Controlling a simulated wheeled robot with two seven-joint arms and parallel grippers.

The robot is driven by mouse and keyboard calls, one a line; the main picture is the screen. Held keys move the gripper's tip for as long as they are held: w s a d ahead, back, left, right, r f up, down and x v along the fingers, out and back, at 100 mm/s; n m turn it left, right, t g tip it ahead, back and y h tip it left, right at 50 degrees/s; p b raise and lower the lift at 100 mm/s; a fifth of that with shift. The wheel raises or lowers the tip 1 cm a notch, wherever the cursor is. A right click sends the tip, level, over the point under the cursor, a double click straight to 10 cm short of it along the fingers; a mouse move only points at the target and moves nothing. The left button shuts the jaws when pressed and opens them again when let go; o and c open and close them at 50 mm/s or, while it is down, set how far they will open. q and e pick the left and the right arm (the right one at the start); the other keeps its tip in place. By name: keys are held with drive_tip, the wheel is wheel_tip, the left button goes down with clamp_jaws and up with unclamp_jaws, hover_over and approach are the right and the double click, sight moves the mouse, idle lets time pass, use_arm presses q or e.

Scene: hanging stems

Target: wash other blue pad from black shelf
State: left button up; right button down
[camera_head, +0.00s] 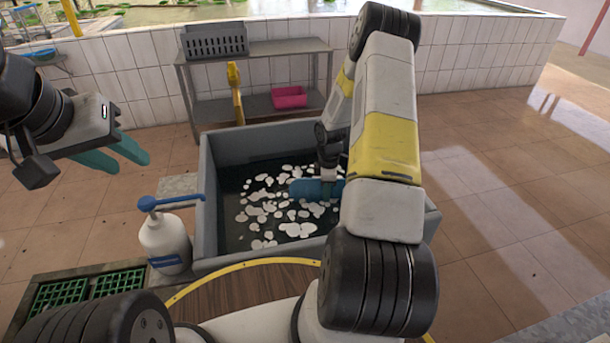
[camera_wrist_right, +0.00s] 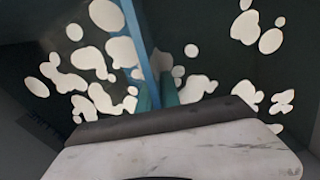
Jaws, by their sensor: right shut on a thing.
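A blue pad (camera_head: 312,188) is at the dark water in the grey basin (camera_head: 207,190), among white foam patches (camera_head: 298,229). My right gripper (camera_head: 330,176) reaches down into the basin and is shut on the pad; my arm hides part of it. In the right wrist view the pad (camera_wrist_right: 148,55) shows edge-on as a blue strip between the teal fingers (camera_wrist_right: 156,95). Whether it is fully under water I cannot tell. My left gripper (camera_head: 128,163) is open and empty, in the air left of the basin. A dark grey shelf rack (camera_head: 250,103) stands behind the basin.
A grey crate (camera_head: 215,40) sits on the rack's top, and a pink bin (camera_head: 289,97) on its lower level. A yellow post-like object (camera_head: 236,90) stands before the rack. A white pump bottle (camera_head: 164,240) stands left of the basin. The floor at right is clear.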

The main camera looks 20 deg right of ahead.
wheel_tip(320, 180, up, 36)
idle(2.1)
idle(0.9)
